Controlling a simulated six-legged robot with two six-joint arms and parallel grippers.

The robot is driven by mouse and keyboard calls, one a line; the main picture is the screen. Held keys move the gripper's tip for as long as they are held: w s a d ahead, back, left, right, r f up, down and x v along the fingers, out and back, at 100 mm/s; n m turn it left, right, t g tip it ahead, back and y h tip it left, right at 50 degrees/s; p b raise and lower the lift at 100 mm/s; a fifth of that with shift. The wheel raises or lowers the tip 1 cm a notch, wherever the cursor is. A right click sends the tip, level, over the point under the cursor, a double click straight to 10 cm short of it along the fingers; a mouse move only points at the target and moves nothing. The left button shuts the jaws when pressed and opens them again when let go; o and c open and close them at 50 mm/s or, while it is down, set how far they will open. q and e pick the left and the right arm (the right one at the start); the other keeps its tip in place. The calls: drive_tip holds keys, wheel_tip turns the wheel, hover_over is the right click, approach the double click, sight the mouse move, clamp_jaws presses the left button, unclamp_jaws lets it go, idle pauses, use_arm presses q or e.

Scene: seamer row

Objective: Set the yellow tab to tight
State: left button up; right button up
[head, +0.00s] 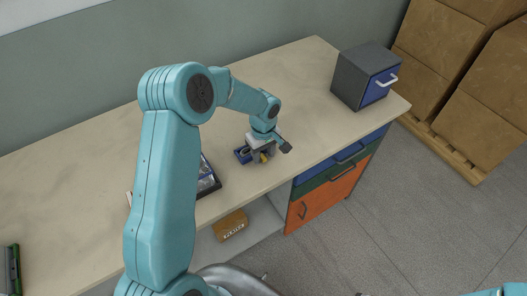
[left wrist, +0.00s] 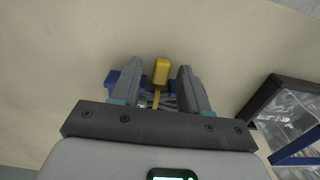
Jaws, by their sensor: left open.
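The yellow tab (head: 263,158) shows as a small yellow spot under my left gripper in the head view. In the left wrist view the yellow tab (left wrist: 161,71) is a block on a thin yellow stem, between the two fingers, with a gap on each side. It belongs to a small blue device (left wrist: 118,80), mostly hidden behind the fingers; its blue part (head: 241,155) also shows in the head view. My left gripper (left wrist: 160,80) is open around the tab. The tab's setting marks cannot be read. My right gripper is not in view.
A dark tray (head: 214,187) with clear bags lies left of the device on the worktop (head: 310,75). A grey box with a blue drawer (head: 366,77) stands at the back right. An orange-fronted cabinet (head: 325,190) is below. The worktop behind the device is clear.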

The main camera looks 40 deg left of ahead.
use_arm(q)
drive_tip(key=shift+s+a, duration=0.1)
drive_tip(key=shift+s, duration=0.1)
drive_tip(key=shift+w, duration=0.1)
clamp_jaws()
drive_tip(key=d+b, duration=0.1)
drive_tip(key=s+d+b, duration=0.1)
drive_tip(key=d+b, duration=0.1)
drive_tip(key=shift+s+d+f, duration=0.1)
drive_tip(key=shift+d+f, duration=0.05)
drive_tip(key=shift+d, duration=0.1)
drive_tip(key=shift+s+d, duration=0.1)
drive_tip(key=shift+d, duration=0.05)
unclamp_jaws()
